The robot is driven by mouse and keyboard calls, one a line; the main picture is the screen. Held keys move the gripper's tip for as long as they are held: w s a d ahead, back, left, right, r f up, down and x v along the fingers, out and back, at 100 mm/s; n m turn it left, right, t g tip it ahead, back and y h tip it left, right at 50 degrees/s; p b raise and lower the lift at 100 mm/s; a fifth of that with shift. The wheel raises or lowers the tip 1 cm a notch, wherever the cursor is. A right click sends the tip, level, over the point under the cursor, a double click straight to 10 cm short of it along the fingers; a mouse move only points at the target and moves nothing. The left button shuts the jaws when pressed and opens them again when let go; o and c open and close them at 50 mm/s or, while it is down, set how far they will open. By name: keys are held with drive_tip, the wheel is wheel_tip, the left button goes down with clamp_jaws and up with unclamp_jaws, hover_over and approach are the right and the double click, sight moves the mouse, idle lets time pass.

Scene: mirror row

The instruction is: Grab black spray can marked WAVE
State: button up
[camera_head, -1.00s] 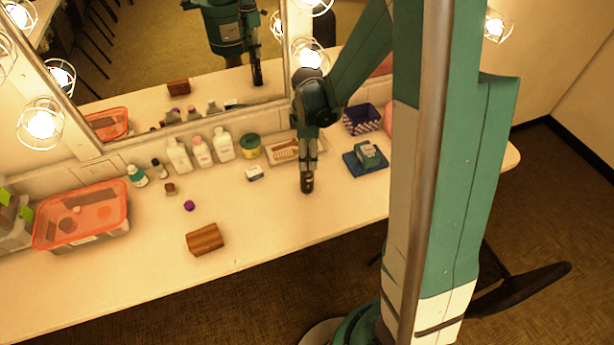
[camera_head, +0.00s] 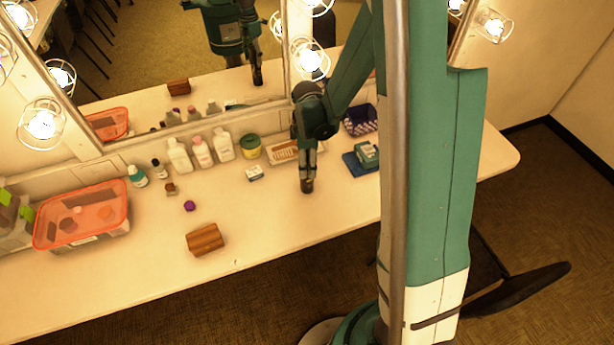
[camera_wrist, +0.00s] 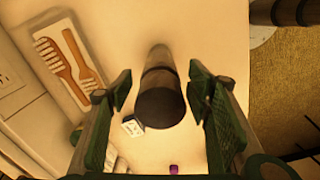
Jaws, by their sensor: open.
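A dark, narrow cylinder, the black spray can (camera_head: 307,186), stands on the white counter below my gripper (camera_head: 308,172). In the wrist view the can (camera_wrist: 161,80) shows end-on between the two fingers, its round dark end toward the camera. My gripper (camera_wrist: 162,98) is open, with one green finger pad on each side of the can and a visible gap to both. No WAVE marking is readable in either view. In the head view the fingers hide the can's upper part.
A small white box (camera_head: 255,173) stands left of the can. A tray with brushes (camera_head: 283,152) lies behind, and a blue case with a teal box (camera_head: 367,154) is to the right. White bottles (camera_head: 201,151) line the mirror. A wooden block (camera_head: 205,239) lies front left.

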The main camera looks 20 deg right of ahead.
drive_tip(key=shift+f, duration=0.4)
idle(0.3)
drive_tip(key=c, duration=1.4)
